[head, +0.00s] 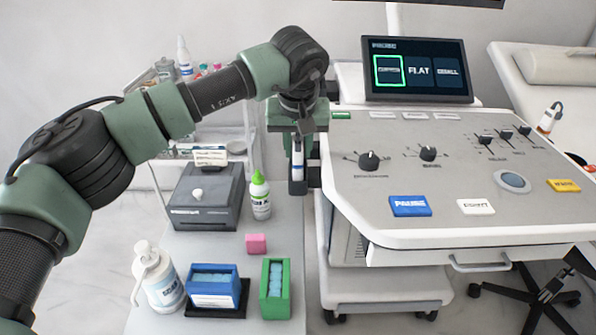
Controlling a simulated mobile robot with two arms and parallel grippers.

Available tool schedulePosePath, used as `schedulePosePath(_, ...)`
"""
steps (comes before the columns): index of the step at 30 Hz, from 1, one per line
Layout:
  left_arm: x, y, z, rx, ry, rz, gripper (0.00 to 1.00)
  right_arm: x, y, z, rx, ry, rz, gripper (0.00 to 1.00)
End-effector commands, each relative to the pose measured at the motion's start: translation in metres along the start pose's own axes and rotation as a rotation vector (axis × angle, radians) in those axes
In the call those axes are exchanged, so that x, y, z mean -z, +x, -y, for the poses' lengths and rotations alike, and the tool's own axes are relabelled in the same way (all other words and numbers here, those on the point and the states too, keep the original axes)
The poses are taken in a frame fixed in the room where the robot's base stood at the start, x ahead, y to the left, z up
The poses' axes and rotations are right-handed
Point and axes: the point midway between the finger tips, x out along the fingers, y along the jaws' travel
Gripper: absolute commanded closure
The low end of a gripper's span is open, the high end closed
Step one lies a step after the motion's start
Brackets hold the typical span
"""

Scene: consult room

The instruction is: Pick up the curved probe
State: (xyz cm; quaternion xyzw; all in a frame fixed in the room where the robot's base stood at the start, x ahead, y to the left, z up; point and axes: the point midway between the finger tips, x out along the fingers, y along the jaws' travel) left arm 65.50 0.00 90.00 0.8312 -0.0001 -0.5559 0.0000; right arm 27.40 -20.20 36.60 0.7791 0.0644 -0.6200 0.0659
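My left gripper (299,172) points down beside the left edge of the grey console (455,215). A slim white piece with a dark lower end (297,176) shows at its fingers; it could be the curved probe, but its shape is mostly hidden. I cannot tell whether the fingers are closed on it or only around it. Another white probe-like handle with a dark top (548,118) stands at the console's right edge.
The side table holds a grey printer-like box (207,205), a green-capped bottle (260,196), a pink block (256,243), a blue box (213,288), a green box (275,290) and a pump bottle (157,279). A screen (417,70) stands behind the console.

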Motion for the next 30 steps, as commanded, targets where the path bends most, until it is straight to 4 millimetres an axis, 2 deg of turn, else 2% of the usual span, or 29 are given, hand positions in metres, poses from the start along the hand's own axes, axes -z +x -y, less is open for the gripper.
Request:
schedulePosePath(1, 0.0, 0.0, 0.0, 0.0, 0.0, 0.0, 0.91, 0.0, 0.0, 0.0, 0.0, 0.0, 0.0, 0.64)
schedulePosePath(2, 0.0, 0.0, 0.0, 0.0, 0.0, 0.0, 1.0, 0.0, 0.0, 0.0, 0.0, 0.0, 0.0, 0.64)
schedulePosePath(13, 0.003, -0.006, 0.0, -0.001, -0.001, -0.003, 1.0, -0.002, 0.0, 0.0, 0.0, 0.0, 0.003, 0.64)
schedulePosePath(15, 0.007, -0.015, 0.0, -0.001, -0.001, -0.005, 1.0, -0.003, 0.001, 0.0, 0.0, 0.0, 0.004, 0.64)
schedulePosePath(24, 0.03, -0.071, 0.0, 0.0, -0.001, -0.005, 1.0, -0.029, 0.03, 0.001, 0.002, -0.004, 0.03, 0.64)
schedulePosePath(30, 0.039, -0.093, 0.0, 0.0, -0.001, -0.003, 1.0, -0.045, 0.044, 0.002, 0.004, -0.007, 0.041, 0.64)
